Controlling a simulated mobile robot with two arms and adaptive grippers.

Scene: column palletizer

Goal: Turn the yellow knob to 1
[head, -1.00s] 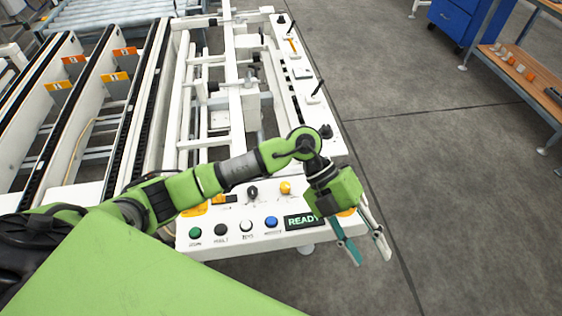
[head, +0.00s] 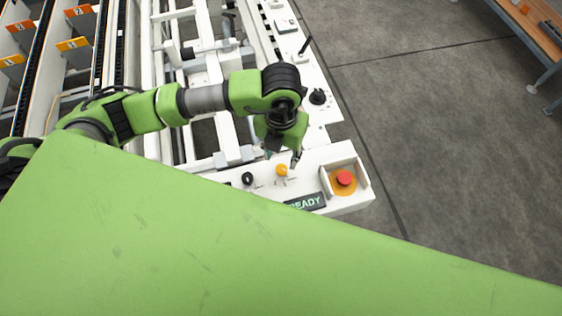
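The yellow knob (head: 282,170) sits on the white control panel (head: 313,164), between a black knob (head: 247,178) and the red emergency button. My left gripper (head: 282,160) points down just above and behind the yellow knob. Its fingers look apart, one on each side at the knob's far edge, with nothing seen between them. I cannot tell whether a finger touches the knob. The knob's pointer and position marks are too small to read. My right gripper is not in view.
A red emergency button (head: 345,178) stands on a yellow base in a raised white guard, right of the knob. My green body hides the panel's front buttons. A black dial (head: 318,97) is farther back. Grey floor is clear at right.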

